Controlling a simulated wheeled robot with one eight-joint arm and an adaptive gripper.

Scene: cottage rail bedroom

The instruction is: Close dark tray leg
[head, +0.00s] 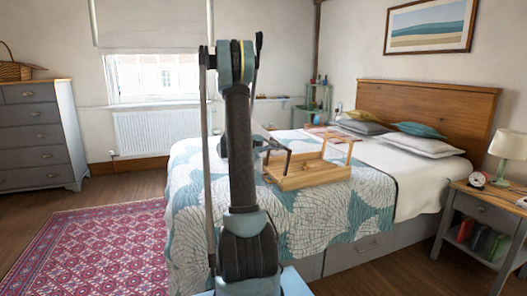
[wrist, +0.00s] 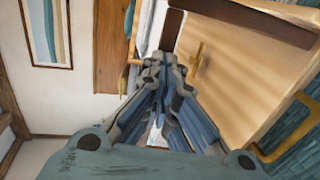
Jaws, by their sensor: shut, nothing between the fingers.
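The wooden bed tray (head: 318,178) lies on the bed with its legs side up. Its dark leg (head: 288,160) stands raised at the left end; a pale wooden leg (head: 346,152) stands raised at the right end. In the wrist view the dark leg (wrist: 255,21) shows as a dark brown bar across the top, with the tray's pale board (wrist: 235,75) below it. My gripper (wrist: 165,62) is shut and empty, its tips close to the short dark piece of the leg; I cannot tell if they touch. In the head view my arm hides most of the gripper.
Pillows (head: 430,143) and a wooden headboard (head: 430,107) are beyond the tray. A nightstand (head: 480,215) with a lamp stands at the right. The floor with the red rug (head: 95,240) is open at the left.

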